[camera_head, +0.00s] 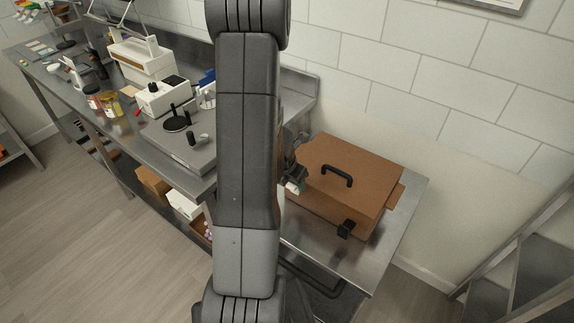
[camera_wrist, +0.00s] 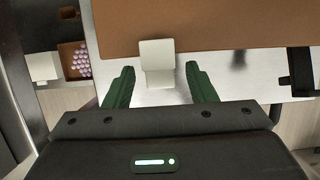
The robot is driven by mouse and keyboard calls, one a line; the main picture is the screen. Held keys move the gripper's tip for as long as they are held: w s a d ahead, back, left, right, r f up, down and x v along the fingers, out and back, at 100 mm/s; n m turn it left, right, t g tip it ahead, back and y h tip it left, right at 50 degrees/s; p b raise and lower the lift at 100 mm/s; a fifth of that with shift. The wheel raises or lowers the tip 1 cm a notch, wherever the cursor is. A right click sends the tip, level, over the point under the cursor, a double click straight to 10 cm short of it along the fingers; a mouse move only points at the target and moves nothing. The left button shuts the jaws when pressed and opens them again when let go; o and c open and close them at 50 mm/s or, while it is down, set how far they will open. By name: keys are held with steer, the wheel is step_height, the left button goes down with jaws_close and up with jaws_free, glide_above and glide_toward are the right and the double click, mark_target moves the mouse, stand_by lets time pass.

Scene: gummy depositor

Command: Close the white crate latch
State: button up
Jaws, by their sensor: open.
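The brown crate (camera_head: 352,176) sits on a steel table with its lid down. Its white latch (camera_wrist: 157,62) is a small pale plate at the crate's edge in the wrist view, with its lower part reaching past the brown panel. I cannot tell how far it is swung out. My gripper (camera_wrist: 160,72) is open, one green finger on each side of the latch, with visible gaps and nothing held. In the head view a small white patch shows near my gripper (camera_head: 294,178), which is mostly hidden behind my arm.
A black latch (camera_head: 346,229) is on the crate's front right, and a black handle (camera_head: 337,174) is on its lid. A steel bench (camera_head: 190,150) with lab equipment stands left. Bare table (camera_head: 375,262) lies in front of the crate. A tiled wall is behind.

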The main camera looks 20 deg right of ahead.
steer(key=v, duration=1.1)
steer(key=shift+r+p, duration=0.25)
steer(key=shift+p, duration=0.1)
steer(key=shift+a+f, duration=0.1)
steer(key=x, duration=0.9)
steer(key=shift+s, duration=0.15)
steer(key=shift+b+x, duration=0.8)
steer(key=shift+x, duration=0.4)
